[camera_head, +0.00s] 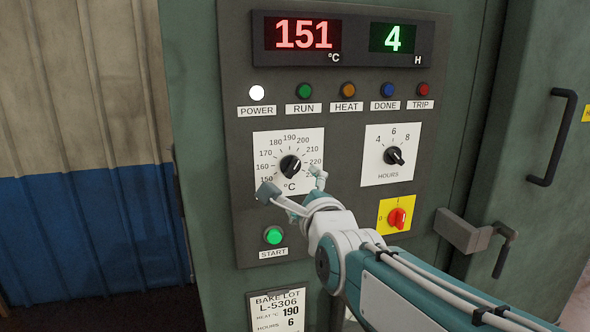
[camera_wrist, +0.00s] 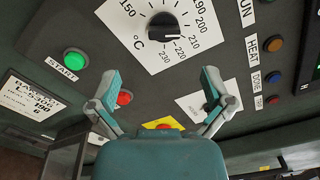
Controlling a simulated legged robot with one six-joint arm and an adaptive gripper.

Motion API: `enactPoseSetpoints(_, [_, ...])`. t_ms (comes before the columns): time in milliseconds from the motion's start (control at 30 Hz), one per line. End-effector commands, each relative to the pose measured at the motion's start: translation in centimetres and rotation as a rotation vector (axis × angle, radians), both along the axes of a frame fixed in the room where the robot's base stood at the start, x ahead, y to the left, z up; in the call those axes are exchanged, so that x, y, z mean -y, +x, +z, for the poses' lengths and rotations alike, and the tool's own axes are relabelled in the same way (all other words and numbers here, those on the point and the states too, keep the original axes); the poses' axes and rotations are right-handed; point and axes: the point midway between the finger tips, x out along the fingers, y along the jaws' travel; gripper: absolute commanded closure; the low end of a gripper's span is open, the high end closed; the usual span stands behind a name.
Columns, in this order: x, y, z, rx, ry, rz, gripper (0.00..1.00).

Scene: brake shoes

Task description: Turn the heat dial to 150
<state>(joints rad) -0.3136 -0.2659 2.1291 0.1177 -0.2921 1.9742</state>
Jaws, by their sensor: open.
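The heat dial (camera_head: 291,166) is a black knob on a white °C scale plate on the oven panel. Its white mark points up and right, roughly toward 210; the exact value is hard to read. The 150 mark is at the plate's lower left. In the wrist view the dial (camera_wrist: 163,27) is at top centre. My gripper (camera_head: 293,184) is open and empty in front of the plate's lower part, one finger at each side below the knob. In the wrist view my gripper (camera_wrist: 162,77) shows both fingers apart, not around the knob.
The red display (camera_head: 303,35) reads 151 °C, the green one (camera_head: 392,38) 4 H. The hours dial (camera_head: 394,156), red switch (camera_head: 397,218) and green start button (camera_head: 273,236) are nearby. A door latch (camera_head: 470,232) juts out at right. A card (camera_head: 278,311) lists 190 and 6.

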Motion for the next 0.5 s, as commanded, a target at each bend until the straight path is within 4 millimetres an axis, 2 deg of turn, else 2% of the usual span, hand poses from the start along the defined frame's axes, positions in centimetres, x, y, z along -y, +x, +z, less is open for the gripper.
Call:
enactPoseSetpoints(167, [-0.1,1.2,0.1,0.000,0.015,0.000,0.00])
enactPoseSetpoints(500, [-1.9,6.4,-0.1,-0.001,0.007,0.001,0.00])
